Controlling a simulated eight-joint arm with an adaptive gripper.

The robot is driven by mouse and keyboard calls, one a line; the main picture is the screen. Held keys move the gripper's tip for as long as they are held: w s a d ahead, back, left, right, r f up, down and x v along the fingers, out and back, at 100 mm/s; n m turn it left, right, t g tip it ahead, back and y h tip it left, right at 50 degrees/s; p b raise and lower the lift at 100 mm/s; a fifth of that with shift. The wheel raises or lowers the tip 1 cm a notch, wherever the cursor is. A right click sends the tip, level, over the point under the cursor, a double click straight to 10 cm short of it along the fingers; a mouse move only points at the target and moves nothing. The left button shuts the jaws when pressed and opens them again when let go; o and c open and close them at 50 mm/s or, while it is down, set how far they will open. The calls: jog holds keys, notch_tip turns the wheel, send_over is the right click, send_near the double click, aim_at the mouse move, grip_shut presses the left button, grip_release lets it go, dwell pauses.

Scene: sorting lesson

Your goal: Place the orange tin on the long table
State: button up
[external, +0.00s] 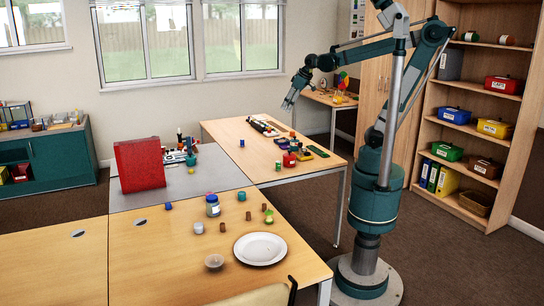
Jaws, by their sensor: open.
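My gripper (288,105) is open and empty, hanging in the air above the long wooden table (310,178). No tin stands out clearly as orange. A small tin-like thing with an orange-brown side (507,40) lies on the top shelf at the right, well away from my gripper.
The long table also bears a row of boxes and a blue piece (242,143). The front table bears a white plate (260,249), a blue-lidded jar (213,206) and small pieces. A red box (139,165) stands on the grey table. The shelf unit (459,128) holds coloured bins.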

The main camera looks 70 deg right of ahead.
jog(key=s+a+f, duration=0.3)
jog(key=s+a, duration=0.1)
jog(key=s, duration=0.2)
jog(key=s+a+f+t+y, duration=0.1)
jog(key=s+a+f, duration=0.1)
jog(key=s+a, duration=0.3)
jog(key=shift+s+a+f+t, duration=0.3)
jog(key=shift+s+f, duration=0.1)
jog(key=shift+s, duration=0.05)
